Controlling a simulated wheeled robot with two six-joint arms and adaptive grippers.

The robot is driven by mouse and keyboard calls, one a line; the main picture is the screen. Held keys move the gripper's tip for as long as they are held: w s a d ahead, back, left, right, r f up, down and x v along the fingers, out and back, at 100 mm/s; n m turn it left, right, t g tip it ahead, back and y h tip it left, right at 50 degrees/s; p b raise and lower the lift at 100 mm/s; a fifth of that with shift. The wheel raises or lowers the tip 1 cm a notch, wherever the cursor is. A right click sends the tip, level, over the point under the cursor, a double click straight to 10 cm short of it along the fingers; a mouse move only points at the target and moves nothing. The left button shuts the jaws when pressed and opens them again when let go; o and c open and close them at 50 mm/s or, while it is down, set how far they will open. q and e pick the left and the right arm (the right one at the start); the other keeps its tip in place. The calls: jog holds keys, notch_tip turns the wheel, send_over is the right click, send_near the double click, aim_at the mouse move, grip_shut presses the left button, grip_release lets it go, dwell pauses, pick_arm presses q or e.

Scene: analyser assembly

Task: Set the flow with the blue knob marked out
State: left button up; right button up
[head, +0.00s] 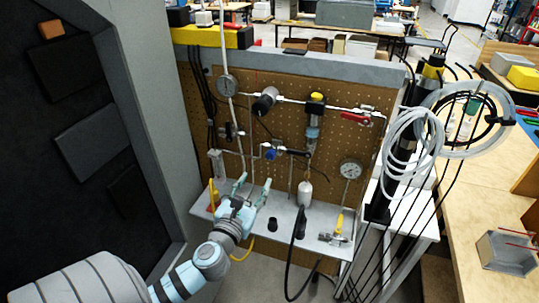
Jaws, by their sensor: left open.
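A small blue knob (271,154) sits on the piping of the brown pegboard panel (345,133), low and near its middle. Any marking on it is too small to read. My left gripper (254,182) is open, its two greenish fingers apart and pointing up toward the panel. It is below and slightly left of the blue knob, apart from it in the picture, with nothing seen between the fingers. My right gripper is not in view.
A grey shelf (318,236) below holds a small pale bottle (304,192) and black fittings. Coiled clear hoses (414,145) hang at right. A dark-panelled wall stands at left.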

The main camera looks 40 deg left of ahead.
aim_at(269, 157)
pick_arm(q)
jog(key=x, duration=1.3)
jog(key=shift+w+a+f, duration=0.15)
jog(key=shift+w+f, duration=0.05)
grip_shut()
